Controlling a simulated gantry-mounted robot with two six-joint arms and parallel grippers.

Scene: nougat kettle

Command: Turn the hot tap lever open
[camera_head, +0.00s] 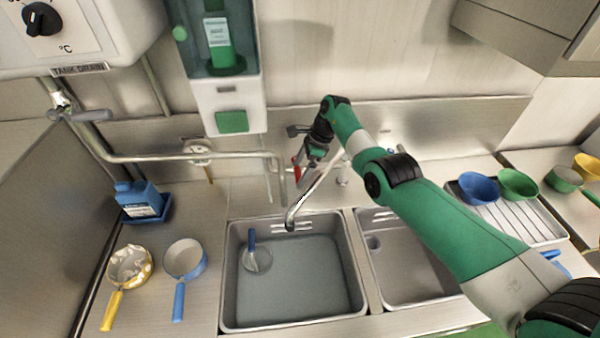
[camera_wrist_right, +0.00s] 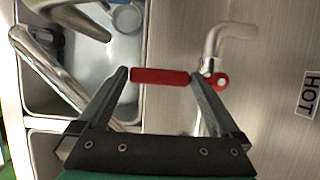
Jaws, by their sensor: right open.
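The red hot tap lever (camera_wrist_right: 160,76) lies crosswise between the fingertips of my right gripper (camera_wrist_right: 159,80) in the right wrist view. The fingers stand apart at the lever's two ends; I cannot tell whether either touches it. A round red end (camera_wrist_right: 220,81) on a metal stem shows beside the right fingertip. In the head view the lever (camera_head: 297,172) shows as a small red piece below my right gripper (camera_head: 306,160), behind the left sink. The metal tap spout (camera_head: 302,205) reaches over that sink. My left gripper is not in view.
The left sink (camera_head: 345,305) holds water and a blue-handled strainer (camera_head: 257,260). A metal pipe (camera_head: 235,155) runs left of my gripper, under a soap dispenser (camera_head: 228,95). Pans (camera_head: 185,258) stand left; bowls (camera_head: 478,188) stand right. A HOT label (camera_wrist_right: 309,93) marks the back panel.

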